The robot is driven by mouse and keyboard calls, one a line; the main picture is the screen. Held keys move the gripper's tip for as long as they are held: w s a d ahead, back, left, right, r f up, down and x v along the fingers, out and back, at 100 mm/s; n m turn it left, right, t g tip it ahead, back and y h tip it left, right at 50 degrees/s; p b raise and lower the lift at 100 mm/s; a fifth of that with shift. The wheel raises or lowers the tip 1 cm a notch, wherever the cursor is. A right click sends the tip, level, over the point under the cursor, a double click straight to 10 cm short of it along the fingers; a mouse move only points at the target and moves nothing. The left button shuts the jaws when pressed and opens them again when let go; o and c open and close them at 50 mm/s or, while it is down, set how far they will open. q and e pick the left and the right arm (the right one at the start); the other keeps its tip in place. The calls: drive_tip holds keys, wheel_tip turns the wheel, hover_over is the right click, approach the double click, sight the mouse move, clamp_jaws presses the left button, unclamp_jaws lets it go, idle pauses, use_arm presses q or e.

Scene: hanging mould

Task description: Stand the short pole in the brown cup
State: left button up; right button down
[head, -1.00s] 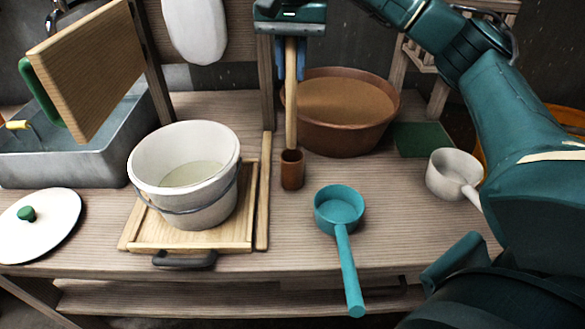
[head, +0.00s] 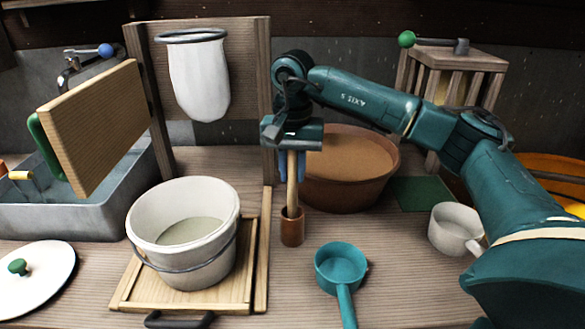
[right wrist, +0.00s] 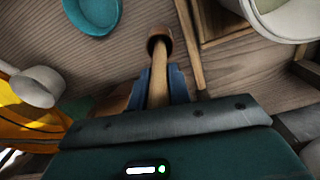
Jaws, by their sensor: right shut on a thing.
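The short pole (head: 292,185) is a light wooden rod, close to upright. The brown cup (head: 292,230) is small and stands on the bench. The pole's lower end is inside the cup's mouth and hidden by its rim; I cannot tell whether it touches the bottom. My right gripper (head: 292,168) is above the cup, its blue fingers shut on the pole. In the right wrist view, the pole (right wrist: 158,82) runs from between the fingers (right wrist: 160,85) into the cup (right wrist: 159,36). My left gripper is not in view.
A large brown tub (head: 350,190) stands close behind the cup. A teal ladle (head: 341,265) lies in front to the right. A white bucket (head: 183,235) on a wooden board (head: 125,290) is at the left. A white dipper (head: 453,230) stands further right.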

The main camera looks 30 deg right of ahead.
drive_tip(key=shift+f, duration=0.2)
drive_tip(key=c, duration=1.3)
unclamp_jaws()
drive_tip(key=shift+r, duration=0.1)
wheel_tip(320, 180, up, 12)
drive_tip(key=shift+r+p, duration=0.15)
drive_tip(key=shift+p, duration=0.65)
